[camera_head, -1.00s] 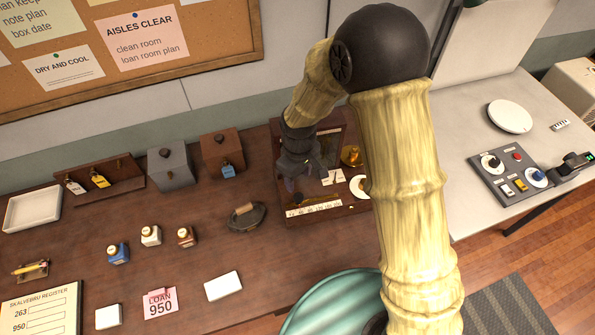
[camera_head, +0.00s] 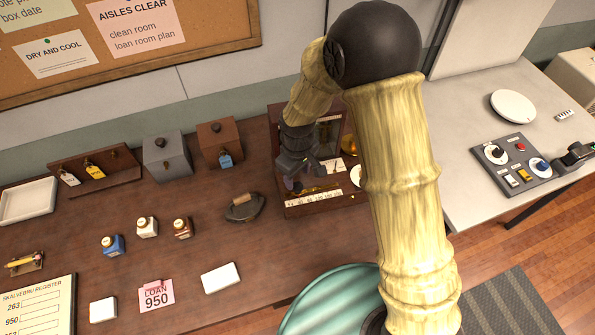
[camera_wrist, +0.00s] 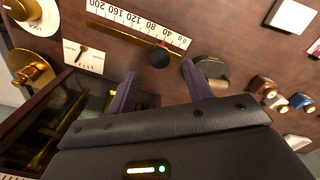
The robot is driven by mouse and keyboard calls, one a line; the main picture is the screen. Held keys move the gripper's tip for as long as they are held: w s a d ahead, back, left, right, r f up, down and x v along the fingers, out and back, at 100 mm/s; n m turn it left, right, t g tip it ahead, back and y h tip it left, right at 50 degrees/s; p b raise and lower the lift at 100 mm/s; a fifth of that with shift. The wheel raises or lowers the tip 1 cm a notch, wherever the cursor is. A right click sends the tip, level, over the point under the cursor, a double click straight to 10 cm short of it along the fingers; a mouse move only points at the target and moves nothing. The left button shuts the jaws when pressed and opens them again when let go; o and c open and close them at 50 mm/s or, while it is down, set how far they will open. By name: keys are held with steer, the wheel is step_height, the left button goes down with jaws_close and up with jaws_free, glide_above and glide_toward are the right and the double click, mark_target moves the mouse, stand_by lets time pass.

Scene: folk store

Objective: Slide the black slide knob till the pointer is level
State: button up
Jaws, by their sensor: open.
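The black slide knob (camera_wrist: 160,57) shows in the wrist view, on a brass rail beside a numbered white scale (camera_wrist: 140,32), near its low-number end. A small red mark sits by the knob. The scale strip (camera_head: 314,197) also shows in the head view on the front of the wooden balance box (camera_head: 318,208). A black pointer (camera_wrist: 81,51) on a small white card looks tilted in the wrist view. My gripper (camera_wrist: 161,78) is open, its two purple fingers apart, with the knob showing between and just beyond their tips. Contact cannot be told.
Small bottles (camera_head: 147,227) stand further left. The desk in front of the box is mostly clear.

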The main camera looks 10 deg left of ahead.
mark_target(298, 185)
steer(key=shift+f+b, duration=1.95)
steer(key=shift+f, duration=0.95)
steer(key=shift+r, duration=0.15)
steer(key=c, duration=0.7)
